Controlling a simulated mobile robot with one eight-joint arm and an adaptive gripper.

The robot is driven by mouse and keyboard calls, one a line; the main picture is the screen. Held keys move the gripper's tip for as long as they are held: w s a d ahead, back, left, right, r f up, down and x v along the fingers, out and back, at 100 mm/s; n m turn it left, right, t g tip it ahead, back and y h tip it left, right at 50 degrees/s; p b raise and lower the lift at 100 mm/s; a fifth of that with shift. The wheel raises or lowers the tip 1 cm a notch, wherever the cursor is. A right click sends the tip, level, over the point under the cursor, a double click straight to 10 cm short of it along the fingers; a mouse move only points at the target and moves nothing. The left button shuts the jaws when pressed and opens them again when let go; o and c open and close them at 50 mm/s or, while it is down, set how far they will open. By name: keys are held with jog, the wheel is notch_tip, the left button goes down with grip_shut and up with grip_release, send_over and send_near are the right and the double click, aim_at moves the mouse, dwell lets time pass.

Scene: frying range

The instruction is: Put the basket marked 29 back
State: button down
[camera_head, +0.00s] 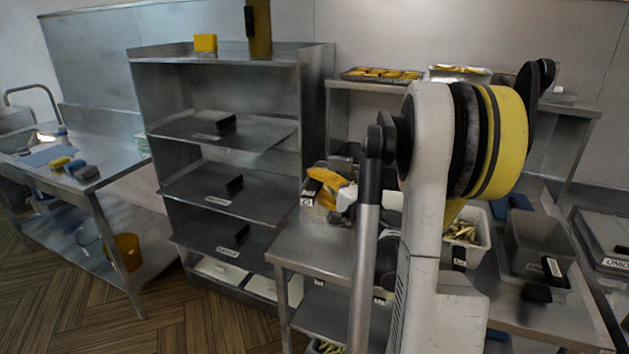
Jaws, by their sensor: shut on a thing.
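No marking 29 can be read in this view, so I cannot tell which basket is the one named. A dark grey basket (537,236) with a black handle and a small white label stands on the counter at the right. A pale container (480,247) of fries stands left of it, partly hidden by my arm. My white, yellow and black arm fills the middle right of the view. My gripper cannot be made out, and neither can anything held in it.
A steel shelf rack (160,95) with black-handled, labelled shelves stands left of centre. A steel counter (305,250) carries yellow and white items (330,182). A tray of golden food (382,75) sits on the upper shelf. A table (100,172) stands left; the wooden floor (190,310) is open in front.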

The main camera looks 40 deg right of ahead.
jog(key=shift+f, duration=0.1)
jog(key=c, duration=1.3)
grip_release()
jog(key=shift+o, duration=0.2)
jog(key=shift+s, duration=0.1)
jog(key=s+a+f, duration=0.1)
jog(key=s, duration=1)
jog(key=shift+s, duration=0.4)
